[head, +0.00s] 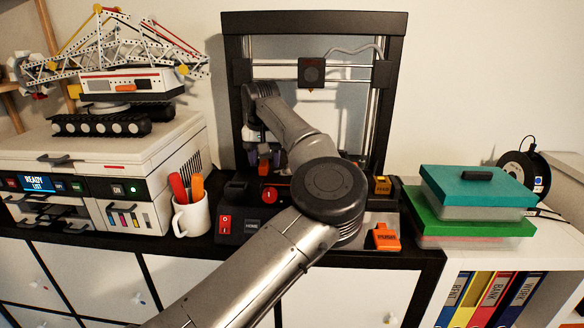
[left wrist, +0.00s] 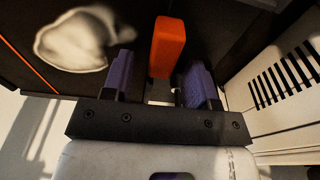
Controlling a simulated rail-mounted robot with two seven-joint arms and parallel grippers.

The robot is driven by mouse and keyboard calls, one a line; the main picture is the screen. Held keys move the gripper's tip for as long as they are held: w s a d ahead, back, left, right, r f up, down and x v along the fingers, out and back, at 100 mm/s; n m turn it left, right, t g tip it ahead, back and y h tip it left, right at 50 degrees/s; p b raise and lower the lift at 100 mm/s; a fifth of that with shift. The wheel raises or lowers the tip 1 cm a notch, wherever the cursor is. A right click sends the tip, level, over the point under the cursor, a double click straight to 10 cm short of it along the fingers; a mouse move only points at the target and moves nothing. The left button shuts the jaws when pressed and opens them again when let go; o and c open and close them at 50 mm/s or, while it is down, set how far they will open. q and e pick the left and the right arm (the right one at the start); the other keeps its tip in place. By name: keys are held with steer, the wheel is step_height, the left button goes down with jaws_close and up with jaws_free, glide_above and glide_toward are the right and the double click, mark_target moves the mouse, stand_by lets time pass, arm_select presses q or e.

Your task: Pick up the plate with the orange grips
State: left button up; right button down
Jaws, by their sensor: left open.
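An orange grip (left wrist: 168,47) stands between the purple fingers of my left gripper (left wrist: 160,72) in the left wrist view. The fingers are apart, with a gap on each side of the grip. In the head view my left gripper (head: 266,158) points down at the left side of the printer bed. Another orange grip (head: 385,238) shows at the front right, beside a pale grey strip that may be the plate (head: 381,217). My arm hides most of the plate in the head view. My right gripper is not in view.
The black printer frame (head: 232,75) rises around the bed. A control box with a red switch (head: 225,224) and a white mug with tools (head: 191,216) stand at the left front. Stacked teal and green lidded boxes (head: 478,187) are close at the right.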

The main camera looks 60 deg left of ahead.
arm_select(q)
steer(key=shift+c, duration=0.4)
jaws_close()
stand_by(0.4)
